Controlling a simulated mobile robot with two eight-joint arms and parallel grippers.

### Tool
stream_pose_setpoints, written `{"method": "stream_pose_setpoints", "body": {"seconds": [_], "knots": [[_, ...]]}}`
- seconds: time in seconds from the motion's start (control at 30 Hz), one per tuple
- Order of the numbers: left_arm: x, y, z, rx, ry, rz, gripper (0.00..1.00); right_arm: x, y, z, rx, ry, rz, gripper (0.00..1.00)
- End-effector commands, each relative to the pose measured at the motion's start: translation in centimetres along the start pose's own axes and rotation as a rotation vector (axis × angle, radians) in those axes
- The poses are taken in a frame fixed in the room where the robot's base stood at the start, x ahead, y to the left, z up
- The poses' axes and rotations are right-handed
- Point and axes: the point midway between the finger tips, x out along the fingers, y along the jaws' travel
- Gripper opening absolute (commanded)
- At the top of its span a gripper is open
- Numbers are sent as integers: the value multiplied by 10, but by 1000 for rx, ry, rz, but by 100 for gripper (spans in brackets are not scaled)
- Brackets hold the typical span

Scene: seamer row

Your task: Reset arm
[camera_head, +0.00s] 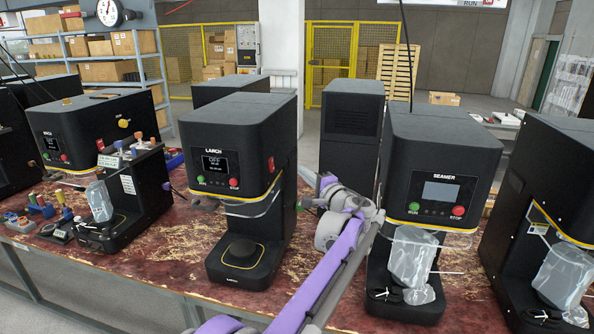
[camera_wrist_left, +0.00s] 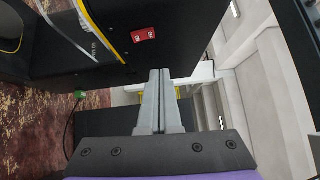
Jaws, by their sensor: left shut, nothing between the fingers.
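The purple and grey left arm reaches up from the bottom of the head view. My left gripper (camera_head: 314,202) is beside the right side of the black LARCH machine (camera_head: 238,150), in the gap before the SEAMER machine (camera_head: 432,165). In the left wrist view my left gripper (camera_wrist_left: 160,75) has its two grey fingers together, with nothing between them. The fingers point toward a black machine side with a red switch (camera_wrist_left: 143,34); I cannot tell the exact distance. My right gripper is in neither view.
The machines stand on a worn red-brown bench (camera_head: 160,262). A clear bag (camera_head: 412,258) hangs at the SEAMER machine, and another (camera_head: 562,275) at the machine on the far right. A green-ended cable (camera_wrist_left: 80,95) lies near the fingers. Shelves (camera_head: 110,60) and yellow fencing stand behind.

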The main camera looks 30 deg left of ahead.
Motion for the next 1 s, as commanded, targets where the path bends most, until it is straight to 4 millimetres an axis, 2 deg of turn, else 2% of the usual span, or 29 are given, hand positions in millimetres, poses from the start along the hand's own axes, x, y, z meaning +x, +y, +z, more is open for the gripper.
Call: {"method": "stream_pose_setpoints", "body": {"seconds": [0.2,0.73,0.87,1.0], "knots": [[-15,-3,-1,0,1,0,0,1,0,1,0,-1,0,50],[-16,-2,2,-4,0,7,0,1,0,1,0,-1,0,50],[-25,9,22,-40,-6,87,0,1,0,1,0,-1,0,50],[-56,42,69,-134,-19,284,0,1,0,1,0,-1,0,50]]}}
